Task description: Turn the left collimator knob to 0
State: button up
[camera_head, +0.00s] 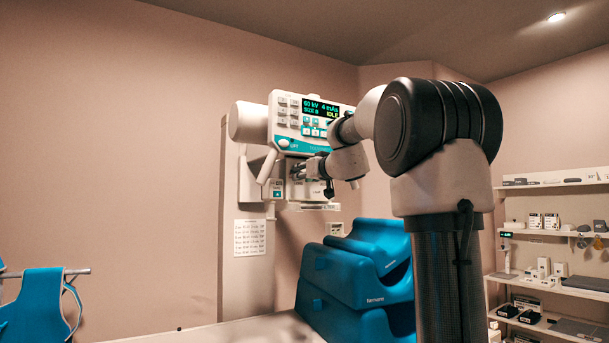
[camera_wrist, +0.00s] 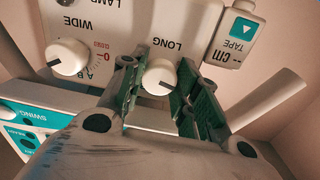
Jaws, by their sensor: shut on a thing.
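The collimator box (camera_head: 318,193) is under the tube head's panel in the head view. My gripper (camera_head: 300,170) is at its front, small in that view. The wrist view shows the box's face upside down. A white knob labelled LONG (camera_wrist: 160,74) is between the green-padded fingers of my gripper (camera_wrist: 163,88), which is shut on it. A dark mark shows on the knob's lower edge. Its scale is hidden by the fingers. The other white knob, labelled WIDE (camera_wrist: 67,57), is free at the left, beside a scale with 0, CLOSED and letters.
A tape unit (camera_wrist: 236,37) is close beside the LONG knob. Blue foam blocks (camera_head: 352,280) stand below. Shelves (camera_head: 548,238) with small items are at the right.

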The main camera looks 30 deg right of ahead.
jog(key=shift+f+n, duration=0.2)
jog(key=shift+n, duration=1)
jog(key=o, duration=1)
jog(key=shift+r, duration=0.1)
jog(key=s, duration=1.2)
jog(key=shift+a, duration=0.1)
